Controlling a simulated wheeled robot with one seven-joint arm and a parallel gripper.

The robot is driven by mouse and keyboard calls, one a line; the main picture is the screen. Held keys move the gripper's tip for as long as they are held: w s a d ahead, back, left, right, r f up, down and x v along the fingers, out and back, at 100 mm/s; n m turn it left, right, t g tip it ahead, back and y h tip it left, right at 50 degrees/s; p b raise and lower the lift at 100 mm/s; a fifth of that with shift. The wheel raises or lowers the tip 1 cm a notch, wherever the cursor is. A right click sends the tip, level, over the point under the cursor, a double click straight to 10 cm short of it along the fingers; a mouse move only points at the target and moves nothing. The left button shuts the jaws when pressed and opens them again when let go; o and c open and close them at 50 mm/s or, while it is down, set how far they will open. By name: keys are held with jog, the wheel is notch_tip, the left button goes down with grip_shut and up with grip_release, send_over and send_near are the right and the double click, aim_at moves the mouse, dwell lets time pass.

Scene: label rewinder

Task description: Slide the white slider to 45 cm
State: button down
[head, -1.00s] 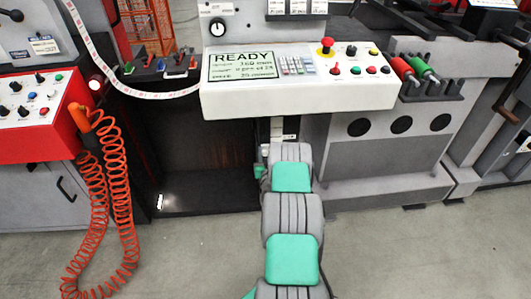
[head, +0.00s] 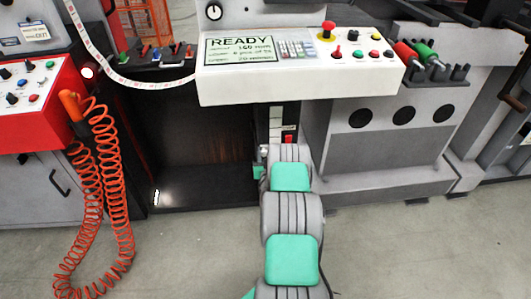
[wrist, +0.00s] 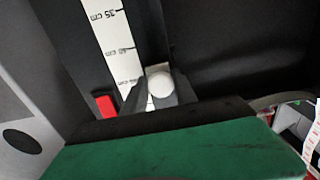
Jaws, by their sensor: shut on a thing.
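The white slider (wrist: 161,84) shows in the wrist view as a round white knob between the two dark fingers of my gripper (wrist: 160,90). The gripper is shut on it. The knob is beside a white scale strip (wrist: 108,40) with black marks. The top label reads 35 cm; the labels below it are too blurred to read surely. The knob is near the third visible mark, below the 35 cm one. In the head view the scale (head: 276,122) hangs under the console, and my arm hides the gripper and slider.
A red block (wrist: 106,105) is on the other side of the scale; it also shows in the head view (head: 289,139). The console (head: 300,85) with a READY screen overhangs the scale. An orange coiled hose (head: 113,190) hangs at the left. The floor in front is clear.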

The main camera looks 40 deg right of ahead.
jog(key=shift+w+a, duration=0.25)
jog(key=shift+a, duration=0.05)
jog(key=c, duration=1.4)
grip_release()
jog(key=shift+r, duration=0.1)
jog(key=shift+c, duration=0.2)
jog(key=o, duration=0.3)
jog(key=shift+w+a, duration=0.1)
jog(key=shift+o, duration=0.4)
jog(key=shift+s+d, duration=0.2)
jog(key=shift+d, duration=0.1)
jog(key=v, duration=0.7)
jog(key=shift+s+a, duration=0.25)
jog(key=shift+a, duration=0.05)
